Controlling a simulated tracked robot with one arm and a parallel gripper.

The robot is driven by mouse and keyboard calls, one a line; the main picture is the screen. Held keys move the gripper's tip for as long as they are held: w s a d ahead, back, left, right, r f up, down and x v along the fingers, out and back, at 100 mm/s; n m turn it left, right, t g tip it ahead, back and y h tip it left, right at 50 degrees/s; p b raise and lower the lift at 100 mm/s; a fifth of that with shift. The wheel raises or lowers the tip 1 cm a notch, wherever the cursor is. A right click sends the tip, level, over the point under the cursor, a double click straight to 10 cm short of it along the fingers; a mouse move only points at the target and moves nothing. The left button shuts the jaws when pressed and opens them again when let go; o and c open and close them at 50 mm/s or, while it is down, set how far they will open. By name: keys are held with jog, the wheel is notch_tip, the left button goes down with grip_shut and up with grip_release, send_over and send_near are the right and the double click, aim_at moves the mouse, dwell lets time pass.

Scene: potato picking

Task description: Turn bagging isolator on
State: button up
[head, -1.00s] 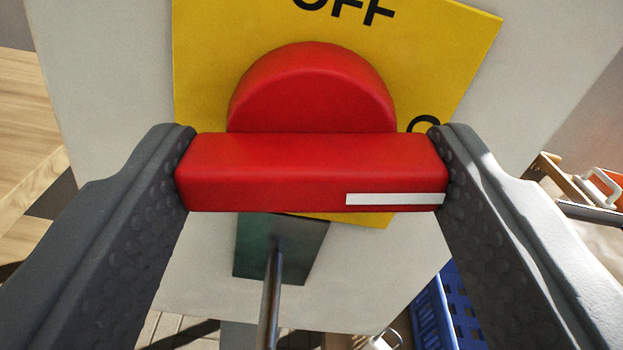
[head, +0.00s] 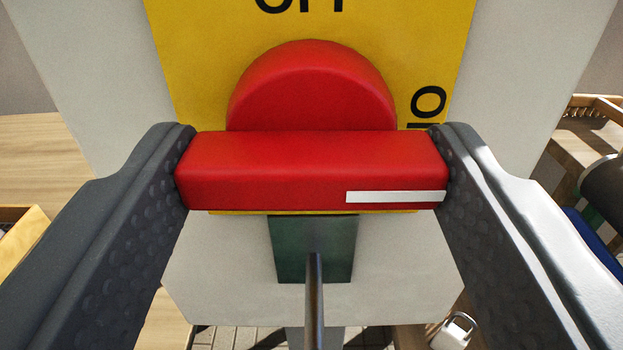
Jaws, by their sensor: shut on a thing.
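The isolator's red handle (head: 300,165) is a bar in front of a round red hub (head: 312,90), with a white mark on the bar's right end. My gripper (head: 312,170) is shut on the bar, one finger at each end. Behind it is a yellow plate (head: 195,70) on a pale grey box (head: 80,60). "OFF" is at the plate's top, partly cut off by the frame. A sideways label, an O and part of another letter, is at its right, partly hidden. The bar lies level across the picture, square to the plate, its white mark at the label's side.
A dark green block (head: 290,265) with a metal rod (head: 314,300) shows below the handle. A wooden surface (head: 55,150) is at the left, and a wooden bench with dark objects (head: 590,135) is at the right.

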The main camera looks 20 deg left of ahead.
jog(key=o, duration=1)
jog(key=shift+f, duration=0.25)
jog(key=shift+r, duration=0.15)
jog(key=v, duration=1.3)
jog(key=shift+s+d, duration=0.15)
jog(key=shift+s, duration=0.2)
jog(key=shift+r, duration=0.1)
